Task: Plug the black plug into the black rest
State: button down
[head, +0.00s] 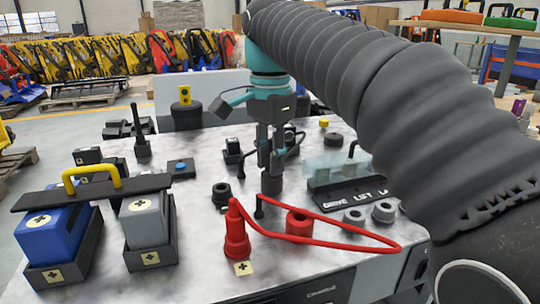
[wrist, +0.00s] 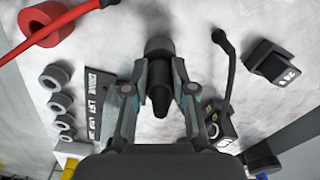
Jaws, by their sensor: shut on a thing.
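My gripper (head: 271,160) points down over the table and is shut on the narrow part of the black plug (head: 271,184). The plug's wide dark end hangs below the fingers, about upright. In the wrist view the plug (wrist: 158,48) shows between and beyond the two fingertips (wrist: 160,85). I cannot tell whether its lower end touches the table.
A red plug (head: 236,236) and its red cable (head: 340,243) lie in front, with a red rest (head: 299,224). A lettered panel (head: 348,196) and grey rings (head: 384,211) are at right. A yellow-handled carrier (head: 92,190) stands at left.

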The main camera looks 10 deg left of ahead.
aim_at(270, 140)
jog(key=shift+f, duration=0.35)
jog(key=c, duration=0.9)
grip_release()
jog(key=shift+r, duration=3.75)
